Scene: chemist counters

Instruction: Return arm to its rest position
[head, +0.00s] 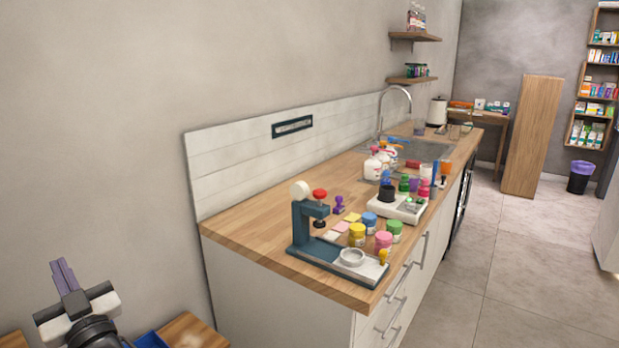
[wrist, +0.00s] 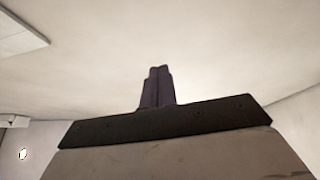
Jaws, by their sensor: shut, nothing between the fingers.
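My gripper (head: 64,274) is at the lower left of the head view, with its fingers pointing up. It is in front of the bare wall, to the left of the wooden counter and apart from it. In the wrist view my gripper (wrist: 159,72) shows its two dark fingers pressed together, with nothing between them. Behind them is only pale ceiling. Most of my arm is out of the head view below.
A wooden counter (head: 247,230) carries a dark press (head: 302,222), several coloured jars and a sink (head: 424,150). A blue container (head: 150,340) and wooden surfaces lie close beside my arm at the bottom left. The floor (head: 520,260) at right is clear.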

